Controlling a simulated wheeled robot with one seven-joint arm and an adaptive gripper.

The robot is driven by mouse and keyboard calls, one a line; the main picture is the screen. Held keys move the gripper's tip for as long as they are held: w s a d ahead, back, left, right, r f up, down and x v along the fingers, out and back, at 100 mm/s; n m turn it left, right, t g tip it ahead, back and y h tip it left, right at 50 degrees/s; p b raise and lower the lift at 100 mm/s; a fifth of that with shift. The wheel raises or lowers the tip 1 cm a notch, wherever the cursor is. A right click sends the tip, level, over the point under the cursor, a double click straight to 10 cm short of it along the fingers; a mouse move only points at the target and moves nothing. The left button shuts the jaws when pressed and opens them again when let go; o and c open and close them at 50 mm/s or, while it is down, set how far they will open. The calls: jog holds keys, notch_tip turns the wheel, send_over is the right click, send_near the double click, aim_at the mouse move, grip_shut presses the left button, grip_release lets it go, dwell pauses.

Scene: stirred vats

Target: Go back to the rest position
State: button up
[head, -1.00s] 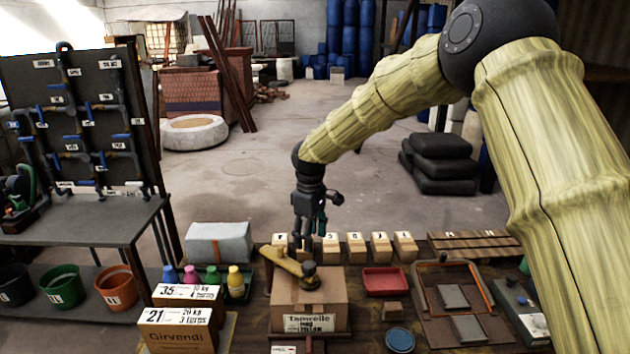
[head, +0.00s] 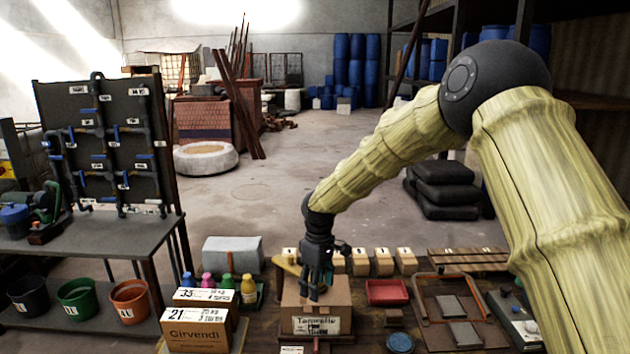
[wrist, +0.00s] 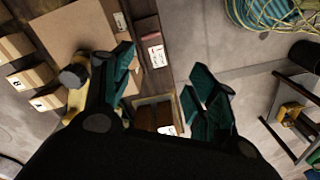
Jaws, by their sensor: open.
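My gripper (head: 318,278) is open above the cardboard box (head: 316,318) on the workbench in the head view. Its teal fingers (wrist: 165,90) stand wide apart in the wrist view, with nothing between them. A yellow tool with a dark round knob lies on the box; in the head view my gripper partly covers it, and its yellow end (head: 285,264) shows at the left. In the wrist view the dark knob (wrist: 73,76) is beside the left finger. I cannot tell whether the finger touches it.
Labelled wooden blocks (head: 382,262) stand in a row behind the box. Coloured bottles (head: 248,289) and stacked cartons (head: 197,328) are to the left, a red tray (head: 387,292) to the right. A pipe panel (head: 107,150) stands far left.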

jog(key=s+d+f+m+y, duration=0.1)
jog(key=s+d+f+m, duration=0.25)
jog(key=s+f, duration=0.9)
jog(key=s+d+f+m+y, duration=0.15)
jog(key=s+d+f, duration=0.35)
jog(key=s+f, duration=0.75)
jog(key=s+d+f+m+h, duration=0.1)
jog(key=s+d+f+m, duration=0.1)
jog(key=s, duration=0.6)
jog(key=s+d+f+m+h, duration=0.1)
jog(key=s+d+f+m, duration=0.2)
jog(key=s+d+f, duration=0.2)
jog(key=s+d+f+m+h, duration=0.1)
jog(key=s+d+f+m, duration=0.1)
jog(key=s+d, duration=0.5)
jog(key=s+f, duration=0.1)
jog(key=s, duration=0.5)
jog(key=shift+f, duration=0.2)
jog(key=shift+a, duration=0.1)
